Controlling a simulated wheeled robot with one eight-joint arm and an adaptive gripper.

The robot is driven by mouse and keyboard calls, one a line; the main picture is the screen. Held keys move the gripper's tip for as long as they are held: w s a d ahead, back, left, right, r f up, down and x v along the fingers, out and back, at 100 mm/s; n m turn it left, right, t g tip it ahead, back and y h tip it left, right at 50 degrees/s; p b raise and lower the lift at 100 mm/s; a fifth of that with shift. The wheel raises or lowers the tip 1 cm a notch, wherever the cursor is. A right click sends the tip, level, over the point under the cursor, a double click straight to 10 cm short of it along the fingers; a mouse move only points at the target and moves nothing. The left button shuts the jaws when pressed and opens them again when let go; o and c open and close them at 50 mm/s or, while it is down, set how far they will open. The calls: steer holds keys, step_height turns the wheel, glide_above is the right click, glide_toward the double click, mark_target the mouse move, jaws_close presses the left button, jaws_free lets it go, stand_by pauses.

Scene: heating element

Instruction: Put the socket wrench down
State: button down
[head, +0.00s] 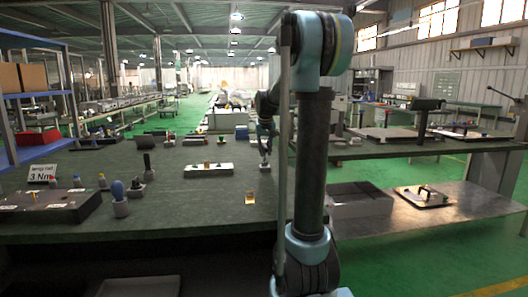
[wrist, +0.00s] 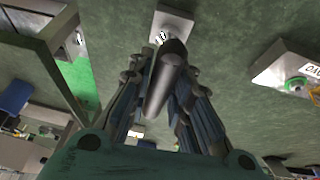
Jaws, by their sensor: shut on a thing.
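My gripper (head: 265,148) is at the far middle of the table in the head view, pointing down and small. In the wrist view, its two fingers are closed around the dark grey cylindrical handle of the socket wrench (wrist: 166,82). The wrench's far end points toward a small light grey block (wrist: 172,22) with a round metal fitting on the table. That block also shows just below the gripper in the head view (head: 265,168). I cannot tell whether the wrench touches the block. The wrench is too small to make out in the head view.
A second table is at the right. Green table surface (head: 180,215) is free in front.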

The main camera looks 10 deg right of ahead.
steer(key=c, duration=1.5)
jaws_free()
steer(key=shift+o, duration=0.2)
steer(key=v, duration=1.2)
steer(key=shift+s, duration=0.1)
